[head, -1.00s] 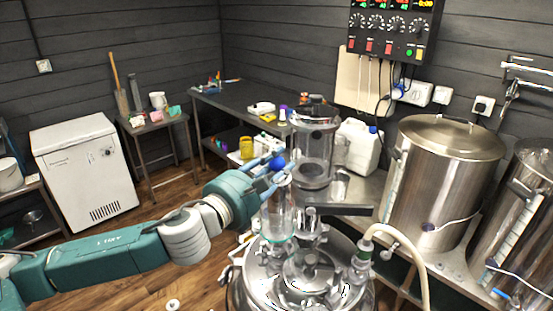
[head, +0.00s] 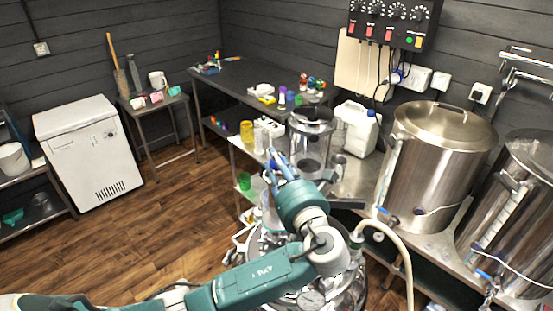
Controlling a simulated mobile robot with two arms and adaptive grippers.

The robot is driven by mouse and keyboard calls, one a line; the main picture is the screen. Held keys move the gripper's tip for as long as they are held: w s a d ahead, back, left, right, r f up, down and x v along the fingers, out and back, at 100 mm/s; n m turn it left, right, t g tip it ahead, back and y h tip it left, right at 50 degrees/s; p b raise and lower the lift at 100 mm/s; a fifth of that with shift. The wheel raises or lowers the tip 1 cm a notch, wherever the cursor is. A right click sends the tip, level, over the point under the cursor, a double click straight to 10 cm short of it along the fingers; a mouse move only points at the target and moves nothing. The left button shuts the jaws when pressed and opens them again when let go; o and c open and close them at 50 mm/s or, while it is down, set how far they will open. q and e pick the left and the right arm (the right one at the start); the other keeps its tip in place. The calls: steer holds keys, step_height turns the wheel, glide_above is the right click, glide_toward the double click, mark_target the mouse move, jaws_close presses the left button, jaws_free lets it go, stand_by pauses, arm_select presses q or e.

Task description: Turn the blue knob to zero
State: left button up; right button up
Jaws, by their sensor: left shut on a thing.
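My left gripper (head: 279,165) reaches up in the middle of the head view, above the steel vessel. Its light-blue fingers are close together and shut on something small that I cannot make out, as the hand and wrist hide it. My right gripper is not in view.
A clear cylinder (head: 311,142) stands just behind the gripper. A steel vessel (head: 350,282) with a pale hose (head: 404,250) lies below my arm. Steel kettles (head: 440,160) and a white jug (head: 356,129) stand right. The wooden floor (head: 165,225) at left is open.

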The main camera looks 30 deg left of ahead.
arm_select(q)
steer(key=n+g+y, duration=0.2)
steer(key=g, duration=0.1)
steer(key=n+g+y, duration=0.2)
steer(key=n+g, duration=0.1)
steer(key=g, duration=0.1)
steer(key=shift+w+d+r+n+g, duration=0.1)
steer(key=shift+w+d+n+g, duration=0.05)
steer(key=shift+n+g, duration=0.15)
steer(key=shift+n+g+y+b, duration=0.4)
steer(key=shift+n+g, duration=1.4)
steer(key=shift+g, duration=0.8)
steer(key=shift+r+n+g, duration=0.1)
steer(key=shift+n+g, duration=0.2)
steer(key=shift+g, duration=0.2)
steer(key=o, duration=0.9)
steer(key=shift+o, duration=1.2)
steer(key=shift+f+t, duration=0.2)
steer(key=shift+t, duration=0.3)
